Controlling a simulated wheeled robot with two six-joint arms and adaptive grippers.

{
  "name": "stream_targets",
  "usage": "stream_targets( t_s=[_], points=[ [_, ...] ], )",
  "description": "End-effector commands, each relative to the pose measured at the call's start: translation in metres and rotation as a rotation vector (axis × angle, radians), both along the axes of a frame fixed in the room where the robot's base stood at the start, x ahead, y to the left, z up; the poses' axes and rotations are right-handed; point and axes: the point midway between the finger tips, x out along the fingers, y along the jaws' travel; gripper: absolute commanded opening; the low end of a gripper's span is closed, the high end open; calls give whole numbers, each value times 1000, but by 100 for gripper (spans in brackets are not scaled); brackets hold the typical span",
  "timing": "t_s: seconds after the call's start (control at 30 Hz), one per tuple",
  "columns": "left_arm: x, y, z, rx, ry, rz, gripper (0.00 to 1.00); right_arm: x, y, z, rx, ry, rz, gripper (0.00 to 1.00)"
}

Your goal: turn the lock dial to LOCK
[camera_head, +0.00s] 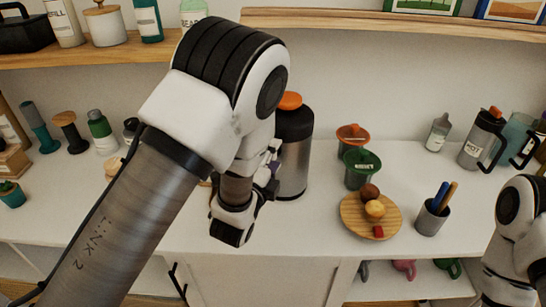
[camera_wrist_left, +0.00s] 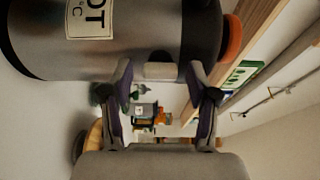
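A steel flask with a black upper part (camera_head: 293,165) stands on the white counter, partly behind my left arm. Its orange top (camera_head: 289,101) shows above the arm. I cannot make out a dial marked LOCK. My left gripper (camera_head: 270,172) is beside the flask's left side, mostly hidden by its own wrist. In the left wrist view the flask (camera_wrist_left: 140,40) lies sideways across the top, with part of a label and its orange top (camera_wrist_left: 232,38). There the left gripper's fingers (camera_wrist_left: 163,100) are apart with nothing clearly held. My right arm shows at the right edge; its gripper is out of view.
A wooden shelf (camera_head: 400,23) runs above. Bare counter lies between the flask and board.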

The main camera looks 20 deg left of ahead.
Motion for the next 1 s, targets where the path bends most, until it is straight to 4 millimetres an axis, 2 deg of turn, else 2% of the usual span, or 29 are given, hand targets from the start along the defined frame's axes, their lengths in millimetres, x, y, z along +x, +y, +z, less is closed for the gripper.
stream_targets(
  t_s=[0.23,0.33,0.6,0.7,1.0],
  points=[
    [-1,0,0,-1,1,0,60,0,0,0,0,0,0,0],
    [-9,0,-1,0,2,-1,60,0,0,0,0,0,0,0],
    [-61,4,-1,1,4,0,60,0,0,0,0,0,0,0],
    [-72,5,-1,1,2,-1,60,0,0,0,0,0,0,0],
    [-75,5,0,-1,0,0,60,0,0,0,0,0,0,0]
  ],
)
